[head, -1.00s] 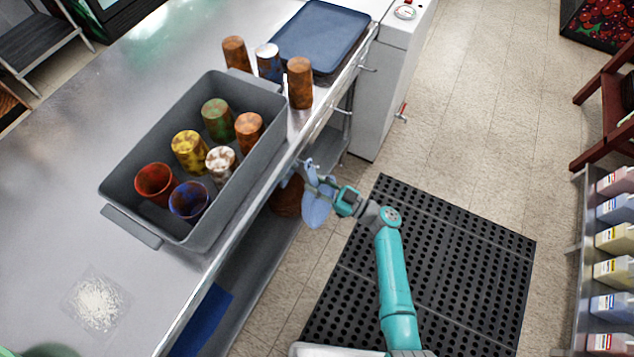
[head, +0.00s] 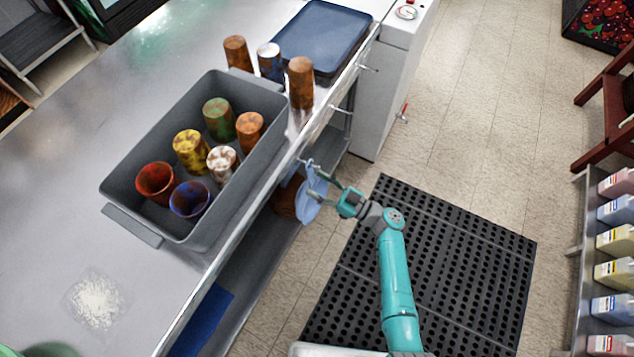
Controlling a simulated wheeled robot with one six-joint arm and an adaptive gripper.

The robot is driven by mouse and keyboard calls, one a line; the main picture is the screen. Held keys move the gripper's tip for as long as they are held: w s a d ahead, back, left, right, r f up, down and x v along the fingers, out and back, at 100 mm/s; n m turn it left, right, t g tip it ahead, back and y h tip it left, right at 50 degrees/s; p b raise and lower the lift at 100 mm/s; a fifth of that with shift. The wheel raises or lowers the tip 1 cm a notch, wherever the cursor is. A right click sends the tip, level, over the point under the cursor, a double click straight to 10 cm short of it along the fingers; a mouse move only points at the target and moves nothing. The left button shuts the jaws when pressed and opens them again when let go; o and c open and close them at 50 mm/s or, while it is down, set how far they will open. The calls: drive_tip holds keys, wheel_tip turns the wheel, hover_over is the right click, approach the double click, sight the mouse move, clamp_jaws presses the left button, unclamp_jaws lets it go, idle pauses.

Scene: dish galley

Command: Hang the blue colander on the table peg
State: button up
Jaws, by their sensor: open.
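The blue colander (head: 312,198) is at the table's front edge, just below the nearest table peg (head: 309,162). It hangs steeply, its upper end close to the peg. The exact contact at the peg is too small to make out. My gripper (head: 325,190) is open right beside the colander, on its aisle side. The fingers reach toward the colander and overlap it in the picture, so I cannot tell whether they still touch it.
Two more pegs (head: 342,110) (head: 369,68) stick out farther along the edge. A grey bin (head: 137,228) of several cups stands on the metal table (head: 60,190). Upturned cups (head: 301,84) and a blue tray (head: 322,35) stand behind. A black mat (head: 470,270) covers the floor.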

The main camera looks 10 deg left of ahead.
drive_tip(key=v, duration=1.1)
drive_tip(key=shift+d, duration=0.15)
